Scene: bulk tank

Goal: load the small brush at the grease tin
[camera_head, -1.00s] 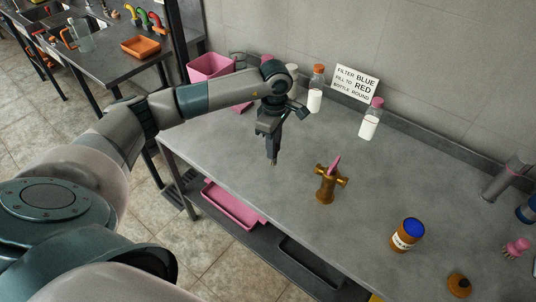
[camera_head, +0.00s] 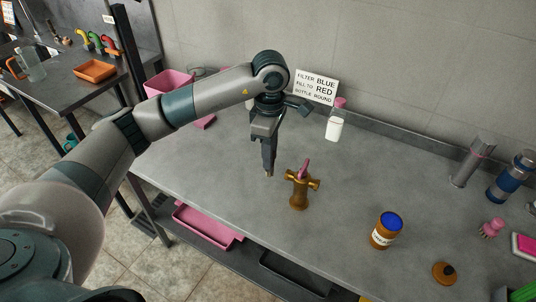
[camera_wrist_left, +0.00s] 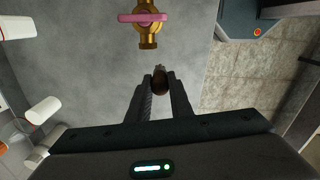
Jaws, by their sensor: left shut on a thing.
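My left gripper (camera_head: 269,172) is above the grey bench, to the left of the brass valve. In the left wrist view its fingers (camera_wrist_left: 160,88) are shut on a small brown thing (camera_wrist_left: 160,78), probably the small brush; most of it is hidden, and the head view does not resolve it. A brown jar with a blue top and pale label (camera_head: 384,231), probably the grease tin, stands upright on the bench, right of the gripper and apart from it. I cannot tell whether the blue is a lid or contents. My right gripper is not in view.
The brass valve with a pink handle (camera_head: 300,188) stands between gripper and jar; it also shows in the left wrist view (camera_wrist_left: 148,26). A brown knobbed piece (camera_head: 444,273) lies right of the jar. A white bottle (camera_head: 334,127) and grey cylinder (camera_head: 474,160) stand behind.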

